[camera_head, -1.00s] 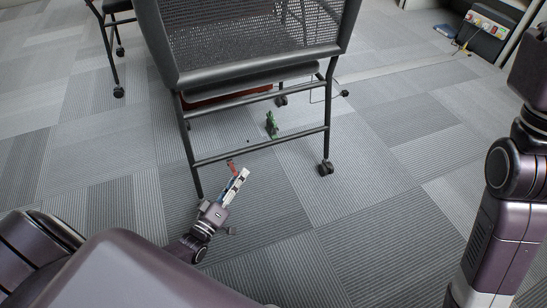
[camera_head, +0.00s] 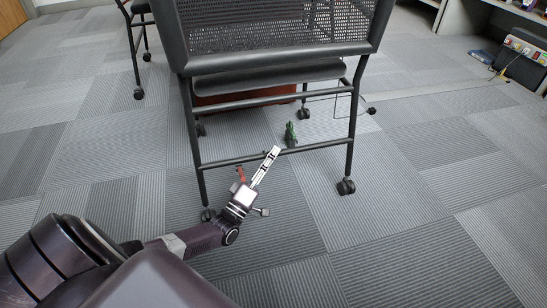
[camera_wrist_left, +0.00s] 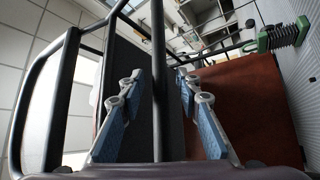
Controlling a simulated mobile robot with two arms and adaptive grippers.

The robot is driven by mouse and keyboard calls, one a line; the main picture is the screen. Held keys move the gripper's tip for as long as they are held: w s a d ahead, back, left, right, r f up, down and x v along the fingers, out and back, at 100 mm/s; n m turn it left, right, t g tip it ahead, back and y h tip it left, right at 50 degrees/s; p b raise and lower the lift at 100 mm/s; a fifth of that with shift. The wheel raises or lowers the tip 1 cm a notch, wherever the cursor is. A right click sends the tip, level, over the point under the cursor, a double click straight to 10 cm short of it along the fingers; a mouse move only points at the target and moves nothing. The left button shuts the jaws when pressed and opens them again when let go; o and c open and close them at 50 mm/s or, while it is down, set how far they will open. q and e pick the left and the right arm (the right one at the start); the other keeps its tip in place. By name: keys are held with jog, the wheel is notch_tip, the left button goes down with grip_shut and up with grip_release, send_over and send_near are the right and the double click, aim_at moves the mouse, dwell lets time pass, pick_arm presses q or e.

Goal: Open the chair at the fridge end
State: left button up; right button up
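A black mesh chair (camera_head: 268,22) on casters stands in front of me, upright, and I cannot tell how far it is unfolded. My left gripper (camera_head: 268,160) is at its lower crossbar (camera_head: 222,163), low over the floor. In the left wrist view my left gripper (camera_wrist_left: 160,80) is open, its two blue-padded fingers spread apart. A black chair bar (camera_wrist_left: 158,60) runs through the gap between them in the picture; neither finger visibly presses on it. My right gripper is out of view. No fridge shows.
A reddish-brown object (camera_head: 230,98) is under the seat. A small green thing (camera_head: 290,134) is beyond the crossbar and shows in the left wrist view (camera_wrist_left: 280,38). Another chair (camera_head: 135,45) stands at the back left. A power strip (camera_head: 525,47) is at the right.

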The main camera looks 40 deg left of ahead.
pick_arm(q)
jog(key=shift+w+r, duration=0.2)
jog(key=shift+w, duration=0.3)
jog(key=shift+c, duration=0.3)
grip_shut()
